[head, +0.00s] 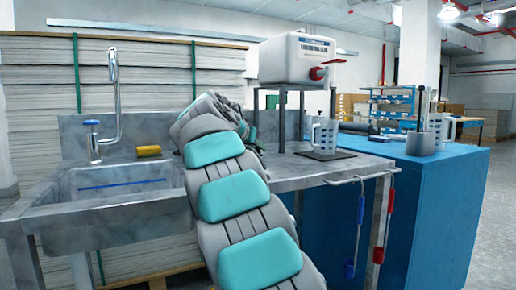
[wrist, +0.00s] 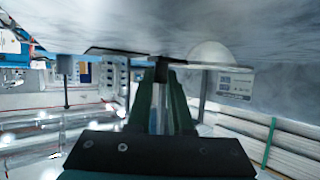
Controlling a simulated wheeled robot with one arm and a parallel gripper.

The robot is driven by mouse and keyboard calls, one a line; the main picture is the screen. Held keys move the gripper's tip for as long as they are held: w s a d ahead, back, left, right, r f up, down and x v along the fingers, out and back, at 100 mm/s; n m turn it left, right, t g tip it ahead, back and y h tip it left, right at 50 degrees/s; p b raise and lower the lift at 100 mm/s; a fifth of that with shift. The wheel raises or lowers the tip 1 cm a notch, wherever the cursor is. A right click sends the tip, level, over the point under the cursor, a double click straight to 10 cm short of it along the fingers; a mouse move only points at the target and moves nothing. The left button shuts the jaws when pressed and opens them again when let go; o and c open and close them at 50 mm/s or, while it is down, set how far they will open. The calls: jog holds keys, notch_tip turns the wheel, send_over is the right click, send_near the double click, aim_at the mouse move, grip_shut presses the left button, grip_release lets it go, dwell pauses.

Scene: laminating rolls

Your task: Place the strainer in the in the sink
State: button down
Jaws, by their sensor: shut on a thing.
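The grey sink (head: 120,190) is at the left in the head view, its basin open with a blue line along the back wall. My gripper (wrist: 161,85) shows in the wrist view, its two green fingers close together and shut on a narrow thing. That thing is most likely the strainer, but its shape is mostly hidden and I cannot make it out clearly. In the head view my own arm hides the gripper, which is behind it, near the counter right of the basin. No strainer shows in the basin or on the visible counter.
A tall faucet (head: 113,100) stands at the sink's back left. A yellow sponge (head: 148,151) lies on the back rim. A blue cabinet (head: 425,200) stands right.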

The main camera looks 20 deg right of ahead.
jog(key=shift+f, duration=0.1)
jog(key=shift+f, duration=0.1)
jog(key=c, duration=0.8)
grip_release()
